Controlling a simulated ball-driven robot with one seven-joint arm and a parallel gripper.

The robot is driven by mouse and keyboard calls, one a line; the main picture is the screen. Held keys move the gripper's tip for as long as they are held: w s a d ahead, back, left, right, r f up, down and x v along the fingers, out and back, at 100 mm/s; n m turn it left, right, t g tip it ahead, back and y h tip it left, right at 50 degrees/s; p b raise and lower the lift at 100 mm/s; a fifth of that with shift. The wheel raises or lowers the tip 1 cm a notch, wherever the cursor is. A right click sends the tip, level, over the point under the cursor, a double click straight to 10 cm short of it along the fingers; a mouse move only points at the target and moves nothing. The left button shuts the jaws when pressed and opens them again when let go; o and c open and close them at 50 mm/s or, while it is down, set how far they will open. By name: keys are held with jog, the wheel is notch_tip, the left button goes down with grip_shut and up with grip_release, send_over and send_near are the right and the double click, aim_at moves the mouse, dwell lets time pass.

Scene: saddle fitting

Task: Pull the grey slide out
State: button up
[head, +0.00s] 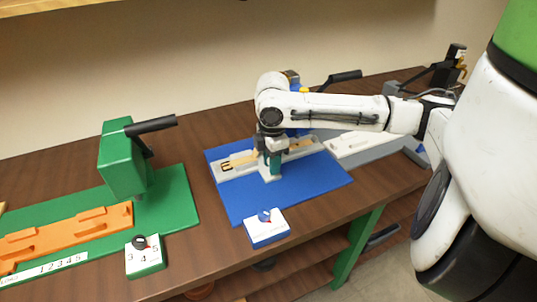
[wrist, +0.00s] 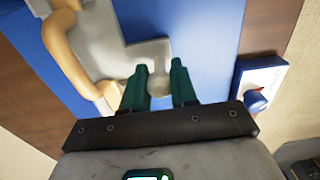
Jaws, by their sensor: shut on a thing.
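The grey slide (head: 227,175) lies on the blue board (head: 315,186) in the head view, with a tan wooden part (head: 302,143) in it. In the wrist view the grey slide (wrist: 100,38) shows a short arm ending in a rounded grey knob (wrist: 159,82). My gripper (head: 269,170) reaches down over the near side of the slide. In the wrist view the teal fingers of my gripper (wrist: 159,76) stand on both sides of the knob, shut on it. My arm hides the middle of the slide and most of the blue press behind it.
A white-and-blue dial box (head: 267,228) stands at the board's front edge. At left are a green press (head: 121,160), an orange slide (head: 70,236) and a white-and-green dial box (head: 145,257). A grey-and-white station (head: 362,146) lies at right. The table's front edge is close.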

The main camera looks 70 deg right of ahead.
jog(key=shift+s+a, duration=0.4)
jog(key=shift+a, duration=0.1)
jog(key=shift+s+a+p, duration=0.5)
jog(key=shift+s+a, duration=1.15)
jog(key=shift+a, duration=0.25)
jog(key=shift+s+a, duration=0.1)
jog(key=shift+a, duration=0.05)
jog(key=shift+s+a, duration=2.05)
jog(key=shift+a, duration=0.3)
jog(key=shift+o, duration=1.1)
jog(key=shift+s+a, duration=0.15)
jog(key=shift+a, duration=0.05)
jog(key=shift+o, duration=0.2)
